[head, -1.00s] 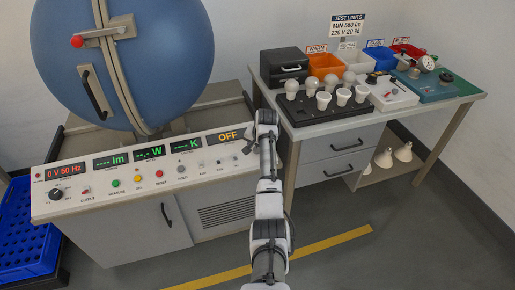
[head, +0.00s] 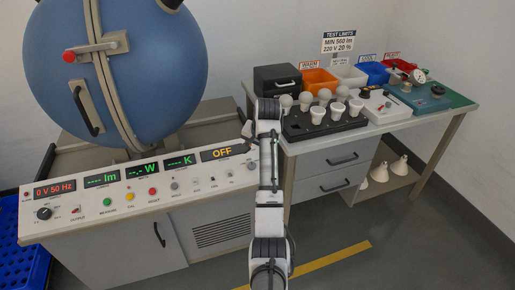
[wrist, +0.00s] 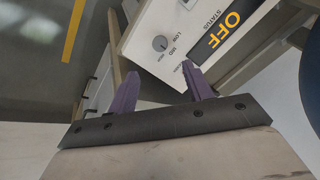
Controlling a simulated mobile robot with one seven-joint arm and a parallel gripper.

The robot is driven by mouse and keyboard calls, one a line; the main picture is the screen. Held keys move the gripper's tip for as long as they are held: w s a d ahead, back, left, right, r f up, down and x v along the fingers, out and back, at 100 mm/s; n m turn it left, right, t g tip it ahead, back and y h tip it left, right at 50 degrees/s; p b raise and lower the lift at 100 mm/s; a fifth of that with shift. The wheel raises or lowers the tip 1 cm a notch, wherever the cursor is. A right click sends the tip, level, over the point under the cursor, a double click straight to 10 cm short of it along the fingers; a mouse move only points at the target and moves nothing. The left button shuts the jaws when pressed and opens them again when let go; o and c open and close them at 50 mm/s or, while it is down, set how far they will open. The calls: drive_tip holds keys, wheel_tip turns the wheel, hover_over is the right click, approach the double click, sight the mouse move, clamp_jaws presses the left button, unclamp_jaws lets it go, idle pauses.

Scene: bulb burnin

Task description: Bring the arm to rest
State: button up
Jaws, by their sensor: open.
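My arm (head: 268,190) rises from the bottom middle of the head view, in front of the gap between the test console and the bench. My gripper (wrist: 158,88) shows in the wrist view with its two purple fingers spread apart and nothing between them. The corner of the console's panel with the lit OFF display (wrist: 226,30) lies beyond the fingers. In the head view I cannot make out the fingers at the arm's far end.
The blue sphere (head: 150,70) stands on the console (head: 120,222) at left. The bench (head: 425,113) at right carries a black bulb tray (head: 300,133), coloured bins (head: 320,80) and a green tester (head: 418,98). A blue crate (head: 22,262) is at far left. Grey floor (head: 400,250) is open at lower right.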

drive_tip(key=shift+v, duration=0.9)
